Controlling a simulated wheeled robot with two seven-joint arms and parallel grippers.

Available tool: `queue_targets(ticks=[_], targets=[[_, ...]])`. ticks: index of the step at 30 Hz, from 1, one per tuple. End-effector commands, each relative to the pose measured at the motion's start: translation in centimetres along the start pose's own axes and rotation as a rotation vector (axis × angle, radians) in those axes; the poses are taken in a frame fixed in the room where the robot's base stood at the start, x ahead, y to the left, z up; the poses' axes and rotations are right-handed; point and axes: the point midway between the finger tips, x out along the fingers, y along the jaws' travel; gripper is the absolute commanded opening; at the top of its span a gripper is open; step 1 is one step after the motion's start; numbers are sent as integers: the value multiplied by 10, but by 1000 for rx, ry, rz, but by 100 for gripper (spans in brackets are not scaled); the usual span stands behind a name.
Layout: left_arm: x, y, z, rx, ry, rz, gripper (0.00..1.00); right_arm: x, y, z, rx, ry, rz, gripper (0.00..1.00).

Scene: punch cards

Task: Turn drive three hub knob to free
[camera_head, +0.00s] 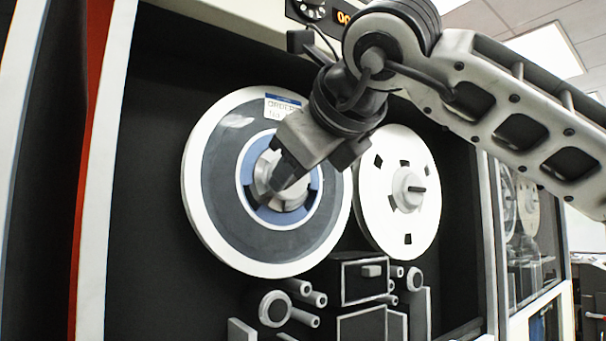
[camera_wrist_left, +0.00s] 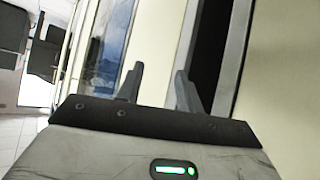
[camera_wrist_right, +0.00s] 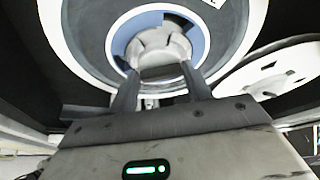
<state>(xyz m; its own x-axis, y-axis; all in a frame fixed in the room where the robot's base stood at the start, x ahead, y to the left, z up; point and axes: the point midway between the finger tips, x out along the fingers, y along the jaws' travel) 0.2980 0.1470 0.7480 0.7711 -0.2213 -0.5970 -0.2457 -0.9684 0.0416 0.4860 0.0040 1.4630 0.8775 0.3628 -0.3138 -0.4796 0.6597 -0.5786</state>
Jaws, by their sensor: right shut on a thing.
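The hub knob (camera_head: 264,166) is a pale grey boss at the centre of the large left tape reel (camera_head: 225,180), with a blue ring round it. My right gripper (camera_head: 281,184) reaches in from the upper right and is shut on the knob, hiding part of it. In the right wrist view the two fingers (camera_wrist_right: 160,75) stand on either side of the knob (camera_wrist_right: 160,42). I cannot read the knob's setting. My left gripper (camera_wrist_left: 160,75) is open and empty, in front of pale cabinet panels.
A white reel (camera_head: 372,195) with its own hub knob (camera_head: 408,189) stands close at the right. Rollers and a head block (camera_head: 362,280) sit below the reels. The drive's frame (camera_head: 112,190) edges the recess. A dial (camera_head: 313,10) and an orange display are above.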

Motion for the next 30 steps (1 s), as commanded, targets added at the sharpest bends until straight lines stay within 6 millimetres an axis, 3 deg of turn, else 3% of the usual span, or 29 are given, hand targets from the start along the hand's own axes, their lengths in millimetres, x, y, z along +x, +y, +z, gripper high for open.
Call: queue_targets(ticks=[18,30], targets=[[16,5,12,-32,40,28,36,1,11,-4,-539,-5,-227,26],[22,9,14,-77,66,41,36,1,14,-5,-799,-6,-335,26]])
